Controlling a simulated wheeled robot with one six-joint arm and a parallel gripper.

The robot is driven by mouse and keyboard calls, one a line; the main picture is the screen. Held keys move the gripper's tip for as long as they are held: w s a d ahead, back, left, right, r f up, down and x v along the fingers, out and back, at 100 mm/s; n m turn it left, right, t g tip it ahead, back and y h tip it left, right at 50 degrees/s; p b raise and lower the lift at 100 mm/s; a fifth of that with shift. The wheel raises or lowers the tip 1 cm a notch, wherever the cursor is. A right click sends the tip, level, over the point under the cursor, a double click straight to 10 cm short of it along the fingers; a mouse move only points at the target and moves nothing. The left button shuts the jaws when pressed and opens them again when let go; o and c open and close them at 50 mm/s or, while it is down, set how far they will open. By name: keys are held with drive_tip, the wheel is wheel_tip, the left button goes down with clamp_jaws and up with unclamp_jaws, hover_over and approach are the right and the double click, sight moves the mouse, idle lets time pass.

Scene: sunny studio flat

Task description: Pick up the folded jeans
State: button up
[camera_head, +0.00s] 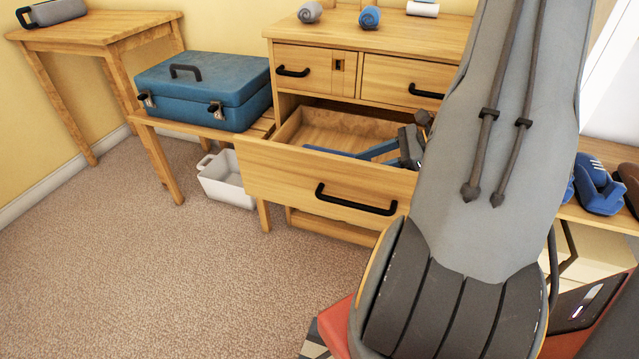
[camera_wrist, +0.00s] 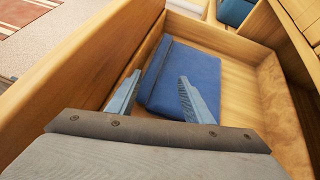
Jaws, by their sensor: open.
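The folded jeans (camera_wrist: 200,72) are a flat blue bundle lying on the floor of the open wooden drawer (camera_head: 318,187), against one side wall in the wrist view. My gripper (camera_wrist: 160,77) is open, with its two blue-grey fingers reaching down into the drawer. In the wrist view one finger shows beside the jeans' left edge and the other overlaps the jeans. Whether the fingers touch the cloth I cannot tell. In the head view the drawer front and my arm hide most of the drawer inside, and the jeans cannot be told clearly from the blue fingers.
The drawer belongs to a wooden dresser (camera_head: 350,38) with rolled cloths on top. A blue suitcase (camera_head: 205,84) lies on a low bench at its left, above a white bin (camera_head: 226,182). Blue shoes (camera_head: 598,187) stand at the right. The carpet at left is clear.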

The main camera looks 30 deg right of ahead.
drive_tip(key=f, duration=0.1)
drive_tip(key=a+f+b, duration=0.1)
drive_tip(key=shift+w+f+m+t+y+b, duration=0.2)
drive_tip(key=shift+f+m+t+y+b, duration=0.1)
drive_tip(key=shift+f+y, duration=0.1)
drive_tip(key=x, duration=0.2)
drive_tip(key=b+x, duration=0.1)
drive_tip(key=x, duration=0.2)
drive_tip(key=r+x, duration=0.1)
drive_tip(key=x, duration=0.1)
drive_tip(key=shift+w+a+f+b, duration=0.1)
drive_tip(key=shift+a+f+b, duration=0.1)
drive_tip(key=shift+a+b, duration=0.35)
clamp_jaws()
